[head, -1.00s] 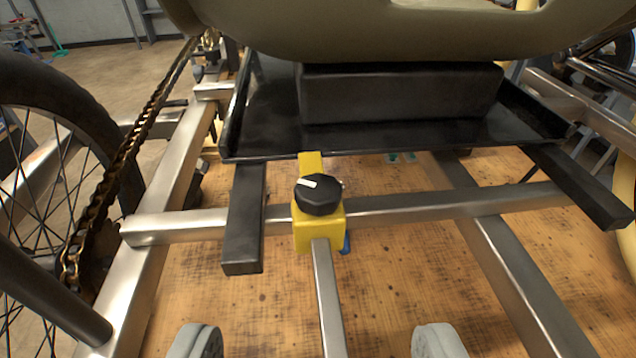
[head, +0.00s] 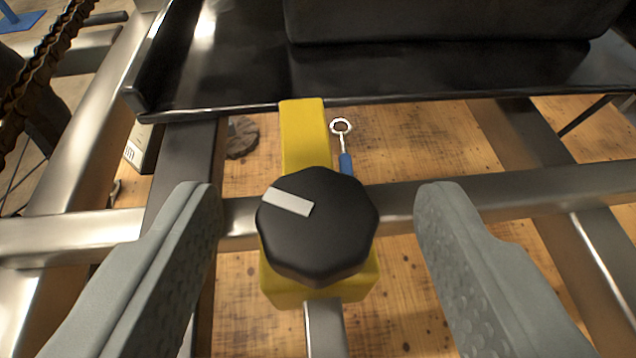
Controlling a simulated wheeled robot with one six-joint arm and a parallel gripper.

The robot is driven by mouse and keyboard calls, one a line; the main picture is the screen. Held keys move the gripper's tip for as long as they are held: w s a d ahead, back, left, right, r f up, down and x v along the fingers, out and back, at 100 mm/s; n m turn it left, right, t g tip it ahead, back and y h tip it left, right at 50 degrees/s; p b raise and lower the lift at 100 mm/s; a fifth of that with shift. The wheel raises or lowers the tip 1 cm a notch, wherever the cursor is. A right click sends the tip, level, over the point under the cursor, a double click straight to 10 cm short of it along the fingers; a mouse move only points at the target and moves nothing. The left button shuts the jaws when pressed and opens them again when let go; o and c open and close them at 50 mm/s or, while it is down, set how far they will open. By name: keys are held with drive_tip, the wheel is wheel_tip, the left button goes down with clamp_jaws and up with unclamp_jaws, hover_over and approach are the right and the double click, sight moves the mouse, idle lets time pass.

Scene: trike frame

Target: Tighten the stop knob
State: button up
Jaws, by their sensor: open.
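The stop knob (head: 325,240) is a black faceted knob with a white pointer bar (head: 287,202) that points to the upper left. It sits on a yellow block (head: 304,135) fixed at the metal cross tube (head: 480,198). My gripper (head: 318,205) is open, with one grey padded finger on each side of the knob. There is a clear gap between each finger and the knob, and nothing is held. The knob hides most of the yellow block's middle.
A black tray (head: 420,75) with a dark block spans the top. Steel frame tubes (head: 72,175) run at left and right. A blue-handled ring tool (head: 345,160) and a brown lump (head: 242,137) lie beyond the cross tube, above the wooden surface (head: 420,285).

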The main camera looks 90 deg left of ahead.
drive_tip(key=shift+a, duration=0.1)
drive_tip(key=c, duration=1)
drive_tip(key=shift+s+m+t, duration=0.1)
drive_tip(key=shift+m+t, duration=0.3)
drive_tip(key=m+t, duration=0.3)
drive_tip(key=shift+s+a+h, duration=0.1)
drive_tip(key=shift+s+h, duration=0.2)
drive_tip(key=shift+h, duration=0.1)
drive_tip(key=m+t+h, duration=0.2)
drive_tip(key=m+t, duration=0.1)
drive_tip(key=m+t+h, duration=0.1)
drive_tip(key=t, duration=0.1)
drive_tip(key=shift+s+a+m, duration=0.2)
drive_tip(key=shift+s+m, duration=0.05)
drive_tip(key=shift+m, duration=0.05)
drive_tip(key=shift+m+t+h, duration=0.3)
drive_tip(key=shift+m, duration=0.1)
drive_tip(key=o, duration=1)
